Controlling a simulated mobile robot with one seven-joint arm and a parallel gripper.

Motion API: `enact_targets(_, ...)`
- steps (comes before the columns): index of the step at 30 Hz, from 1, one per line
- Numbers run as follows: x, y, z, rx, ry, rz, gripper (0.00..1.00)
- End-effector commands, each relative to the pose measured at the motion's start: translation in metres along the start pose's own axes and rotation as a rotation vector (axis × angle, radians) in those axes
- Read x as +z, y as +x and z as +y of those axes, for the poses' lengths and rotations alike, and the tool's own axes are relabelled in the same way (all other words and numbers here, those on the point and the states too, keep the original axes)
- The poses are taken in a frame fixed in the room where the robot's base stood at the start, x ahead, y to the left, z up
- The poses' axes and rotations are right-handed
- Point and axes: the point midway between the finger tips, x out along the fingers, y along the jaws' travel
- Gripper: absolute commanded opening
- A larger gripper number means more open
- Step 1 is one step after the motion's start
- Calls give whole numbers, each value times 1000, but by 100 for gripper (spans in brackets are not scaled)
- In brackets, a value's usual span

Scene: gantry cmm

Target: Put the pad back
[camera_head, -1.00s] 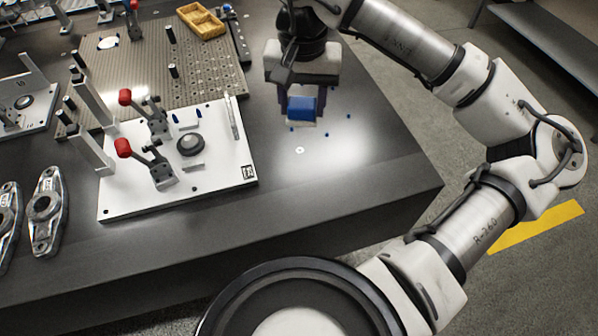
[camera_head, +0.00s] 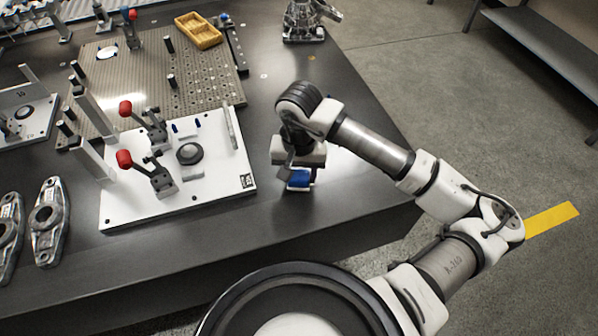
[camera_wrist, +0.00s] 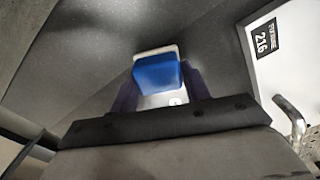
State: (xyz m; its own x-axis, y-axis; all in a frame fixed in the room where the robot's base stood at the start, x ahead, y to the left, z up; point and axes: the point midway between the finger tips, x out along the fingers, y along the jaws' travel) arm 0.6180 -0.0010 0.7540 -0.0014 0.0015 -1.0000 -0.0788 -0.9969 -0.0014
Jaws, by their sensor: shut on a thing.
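The pad is a blue block (camera_head: 299,180) with a pale layer along one side. My gripper (camera_head: 297,176) is shut on it, over the dark table near its front right edge. In the wrist view the pad (camera_wrist: 157,77) sits between the two dark fingers (camera_wrist: 160,92), with its pale edge on the far side. I cannot tell whether the pad touches the table.
The plate carries red-handled clamps (camera_head: 125,158), a round black-rimmed part (camera_head: 190,153) and a metal bar (camera_head: 229,127). Metal castings (camera_head: 48,222) lie at left. A perforated plate (camera_head: 200,90) and yellow tray (camera_head: 199,30) are behind.

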Motion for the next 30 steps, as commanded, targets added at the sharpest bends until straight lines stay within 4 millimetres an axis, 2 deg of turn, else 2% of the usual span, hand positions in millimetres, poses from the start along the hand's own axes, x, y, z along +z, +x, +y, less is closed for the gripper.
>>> enact_targets(3, 0, 7, 0, 0, 1, 0, 25)
enact_targets(16, 0, 12, 0, 1, 0, 2, 25)
enact_targets(17, 0, 10, 0, 1, 0, 1, 50)
enact_targets(21, 0, 10, 0, 1, 0, 1, 68)
enact_targets(30, 0, 9, 0, 1, 0, 1, 68)
